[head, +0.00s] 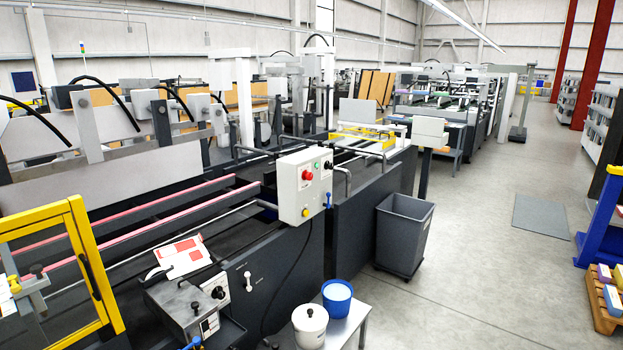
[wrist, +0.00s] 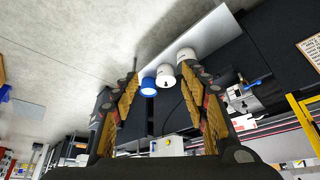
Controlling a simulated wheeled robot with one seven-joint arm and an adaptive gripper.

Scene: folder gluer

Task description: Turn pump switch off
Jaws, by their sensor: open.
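In the head view, a grey glue unit (head: 185,305) at the lower left has a white panel with a black knob (head: 218,292). A small white lever (head: 248,281) sits on the dark machine side to its right. A white control box (head: 305,185) carries red, green, black and yellow controls and a blue handle. No label is readable, so I cannot tell which control is the pump switch or its setting. My gripper (wrist: 161,72) shows only in the wrist view, its fingers spread and empty. The glue unit appears there (wrist: 245,98), right of the fingers.
A small table (head: 345,323) at the bottom holds a white lidded pot (head: 310,326) and a blue tub (head: 337,296). A grey bin (head: 403,235) stands beside the machine. A yellow-framed guard (head: 85,265) is at the left. Open floor (head: 480,275) lies to the right.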

